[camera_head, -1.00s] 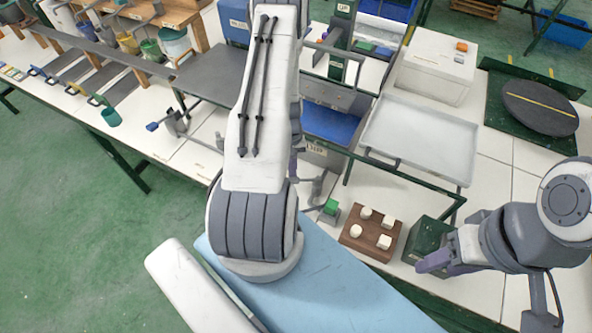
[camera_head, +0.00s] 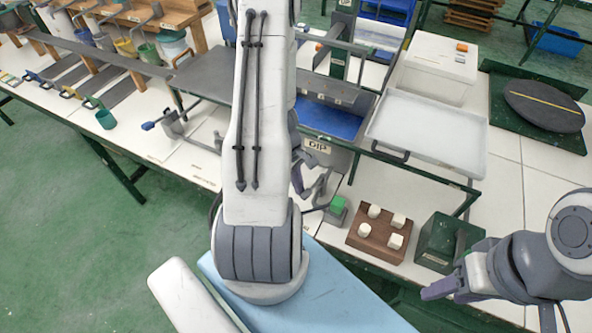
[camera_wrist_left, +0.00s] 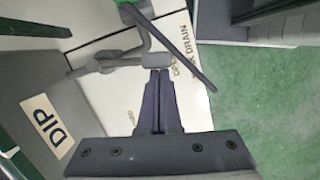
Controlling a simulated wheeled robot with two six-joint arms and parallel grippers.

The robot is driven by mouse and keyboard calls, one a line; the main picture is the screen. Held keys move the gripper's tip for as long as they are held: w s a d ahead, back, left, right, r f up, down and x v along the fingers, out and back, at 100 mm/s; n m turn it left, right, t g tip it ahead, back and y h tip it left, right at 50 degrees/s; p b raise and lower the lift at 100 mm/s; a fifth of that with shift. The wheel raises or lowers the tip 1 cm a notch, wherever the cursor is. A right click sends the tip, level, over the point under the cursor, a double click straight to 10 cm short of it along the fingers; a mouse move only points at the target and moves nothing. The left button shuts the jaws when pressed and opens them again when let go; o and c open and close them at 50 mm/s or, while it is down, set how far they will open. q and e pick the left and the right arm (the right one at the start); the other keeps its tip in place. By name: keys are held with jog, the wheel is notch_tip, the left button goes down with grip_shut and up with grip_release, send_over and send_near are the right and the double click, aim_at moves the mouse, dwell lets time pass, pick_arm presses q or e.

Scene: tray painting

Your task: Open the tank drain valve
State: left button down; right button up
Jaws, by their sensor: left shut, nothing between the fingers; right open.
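The tank drain valve's grey handle (camera_wrist_left: 115,60) shows in the left wrist view, above a white plate with a TANK DRAIN label and an OPEN mark; another mark is partly covered. Its rounded end (camera_wrist_left: 157,60) lies just beyond my left fingertips. My left gripper (camera_wrist_left: 157,74) is shut with nothing between its fingers; whether it touches the handle end is unclear. In the head view the valve (camera_head: 322,184) is small, and my left arm hides part of that area. My right gripper (camera_head: 440,287) is open and empty at the lower right.
The tank marked DIP (camera_head: 335,122) stands behind the valve. A green-button box (camera_head: 337,207), a brown block with white knobs (camera_head: 366,241) and a dark green box (camera_head: 436,241) stand to the right. A thin dark rod (camera_wrist_left: 180,50) crosses near the valve.

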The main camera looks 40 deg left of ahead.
pick_arm(q)
jog(key=shift+d+b, duration=0.55)
jog(key=shift+d, duration=0.2)
